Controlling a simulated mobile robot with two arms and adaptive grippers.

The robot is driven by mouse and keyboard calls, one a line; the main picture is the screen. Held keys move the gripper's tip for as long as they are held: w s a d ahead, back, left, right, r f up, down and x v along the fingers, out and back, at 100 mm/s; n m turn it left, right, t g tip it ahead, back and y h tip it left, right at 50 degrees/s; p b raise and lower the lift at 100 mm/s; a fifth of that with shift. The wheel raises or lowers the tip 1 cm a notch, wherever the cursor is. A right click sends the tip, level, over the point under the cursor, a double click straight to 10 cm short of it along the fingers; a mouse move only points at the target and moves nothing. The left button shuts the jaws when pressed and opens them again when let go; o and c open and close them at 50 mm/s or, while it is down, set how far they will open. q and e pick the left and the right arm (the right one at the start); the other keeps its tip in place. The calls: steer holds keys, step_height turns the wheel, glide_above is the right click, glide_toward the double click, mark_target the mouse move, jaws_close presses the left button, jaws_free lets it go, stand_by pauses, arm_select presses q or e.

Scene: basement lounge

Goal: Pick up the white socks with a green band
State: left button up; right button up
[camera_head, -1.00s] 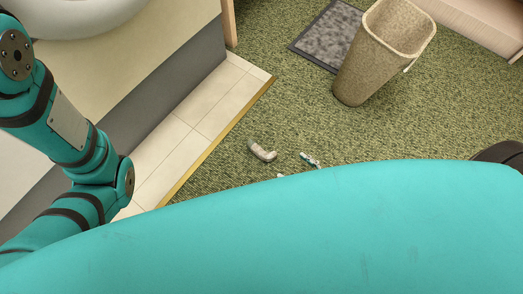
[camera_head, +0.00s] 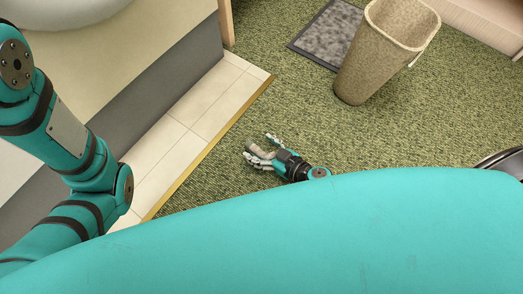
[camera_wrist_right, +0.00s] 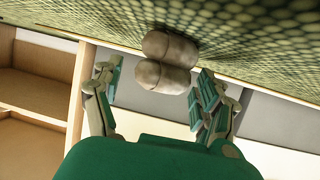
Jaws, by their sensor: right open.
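The socks (camera_head: 255,149) are a small greyish-white bundle on the green carpet, close to the tiled strip. In the right wrist view the socks (camera_wrist_right: 165,62) show as two rounded off-white ends side by side; I cannot make out a green band. My right gripper (camera_head: 259,148) is open, with its fingers on either side of the socks in the head view. In the wrist view the gripper (camera_wrist_right: 158,82) has the socks between and slightly beyond its fingertips, with gaps visible at both sides. My left gripper is out of view; only part of the left arm shows.
A speckled beige bin (camera_head: 380,60) stands at the back right beside a grey mat (camera_head: 325,37). A tiled strip (camera_head: 190,120) with a gold edge borders the carpet at left. The carpet between the bin and socks is clear. My teal body hides the foreground.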

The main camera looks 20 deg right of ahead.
steer(key=c, duration=1.2)
steer(key=shift+c, duration=0.3)
steer(key=shift+r, duration=0.1)
